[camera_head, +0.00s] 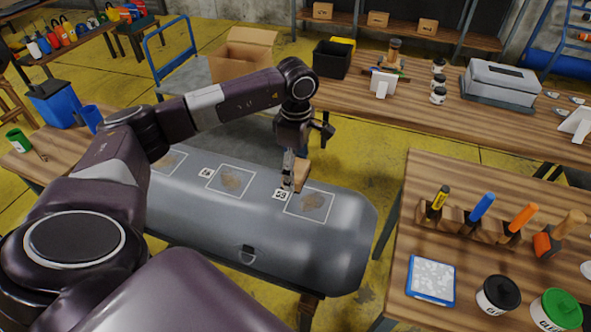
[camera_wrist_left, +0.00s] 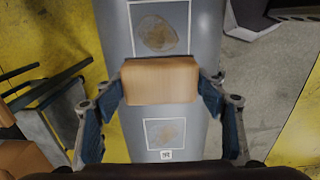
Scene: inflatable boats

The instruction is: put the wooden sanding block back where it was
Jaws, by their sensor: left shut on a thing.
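My left gripper (camera_head: 292,170) is shut on the wooden sanding block (camera_head: 301,174), above the grey inflatable tube (camera_head: 340,235). In the left wrist view the block (camera_wrist_left: 160,80) sits between the two fingers of the gripper (camera_wrist_left: 160,88), with tube surface below it. White-framed patch areas with brown stains show on the tube, one (camera_head: 310,204) just in front of the block and another (camera_head: 231,180) to its left. I cannot tell whether the block touches the tube. My right gripper is not in view.
A wooden table at right holds a tool rack (camera_head: 470,222), a blue-edged pad (camera_head: 431,279) and lidded cans (camera_head: 498,294). The back bench holds a grey toolbox (camera_head: 500,82), a black bin (camera_head: 332,59) and small jars. A cardboard box (camera_head: 243,55) stands on a cart behind my arm.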

